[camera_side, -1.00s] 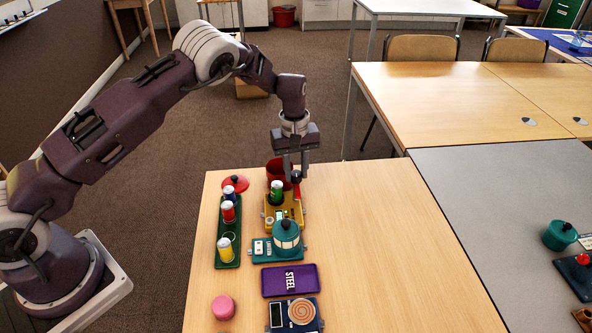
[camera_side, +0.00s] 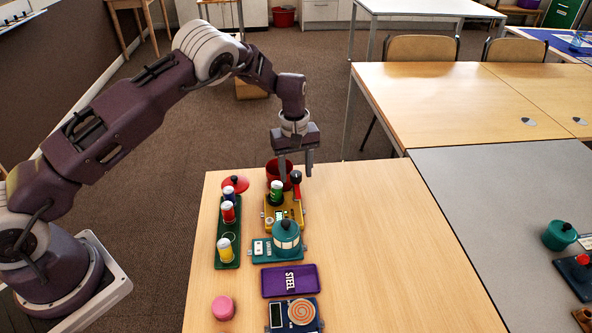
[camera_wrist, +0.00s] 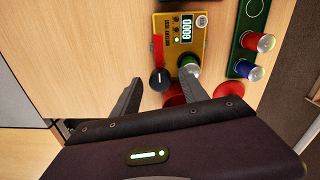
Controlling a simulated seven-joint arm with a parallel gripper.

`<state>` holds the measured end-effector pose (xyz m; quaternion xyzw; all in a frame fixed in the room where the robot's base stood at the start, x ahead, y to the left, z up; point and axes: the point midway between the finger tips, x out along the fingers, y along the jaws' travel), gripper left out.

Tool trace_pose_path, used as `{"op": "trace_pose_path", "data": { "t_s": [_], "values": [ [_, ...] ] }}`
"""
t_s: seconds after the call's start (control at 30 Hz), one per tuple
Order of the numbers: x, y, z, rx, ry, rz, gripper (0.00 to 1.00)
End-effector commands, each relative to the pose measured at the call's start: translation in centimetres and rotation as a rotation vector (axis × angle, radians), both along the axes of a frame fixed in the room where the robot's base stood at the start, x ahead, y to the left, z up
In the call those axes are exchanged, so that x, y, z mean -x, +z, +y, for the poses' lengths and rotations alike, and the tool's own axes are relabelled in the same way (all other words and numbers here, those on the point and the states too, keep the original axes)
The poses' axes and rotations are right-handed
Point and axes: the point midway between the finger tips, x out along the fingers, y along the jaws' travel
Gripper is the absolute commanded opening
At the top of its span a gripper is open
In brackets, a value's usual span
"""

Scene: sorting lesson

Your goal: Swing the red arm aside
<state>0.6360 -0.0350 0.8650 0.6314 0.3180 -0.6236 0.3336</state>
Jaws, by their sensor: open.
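The red arm (camera_side: 297,190) lies along the right edge of the yellow tester box (camera_side: 291,213), with a black knob (camera_side: 296,177) at its far end. In the wrist view, the red arm (camera_wrist: 158,47) runs along the box's left edge, and the knob (camera_wrist: 159,79) shows below it. A green-banded can (camera_side: 276,192) stands at the box's far end. My gripper (camera_side: 296,175) is open, its fingers apart on either side of the knob with gaps showing. In the wrist view, the right finger of my gripper (camera_wrist: 160,82) is close to the can; contact is unclear.
A green rack (camera_side: 227,254) with red, blue and yellow cans stands left of the box. A red bin (camera_side: 276,168) and a red lid (camera_side: 235,184) are at the far end. A teal pot (camera_side: 286,237) stands nearer.

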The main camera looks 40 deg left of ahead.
Motion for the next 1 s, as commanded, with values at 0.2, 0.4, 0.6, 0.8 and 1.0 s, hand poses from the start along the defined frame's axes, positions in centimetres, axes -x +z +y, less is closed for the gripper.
{"op": "trace_pose_path", "data": {
  "t_s": [0.2,0.4,0.6,0.8,1.0],
  "values": [
    [0.0,4.1,0.0,0.0,0.0,-0.005,0.51],
    [0.1,6.8,0.1,0.0,0.001,-0.003,0.51],
    [0.1,7.0,0.1,0.0,0.001,-0.001,0.51],
    [0.8,10.2,0.1,0.02,-0.022,-0.029,0.51],
    [9.0,24.1,-0.4,0.078,-0.225,-0.167,0.51]
  ]
}}
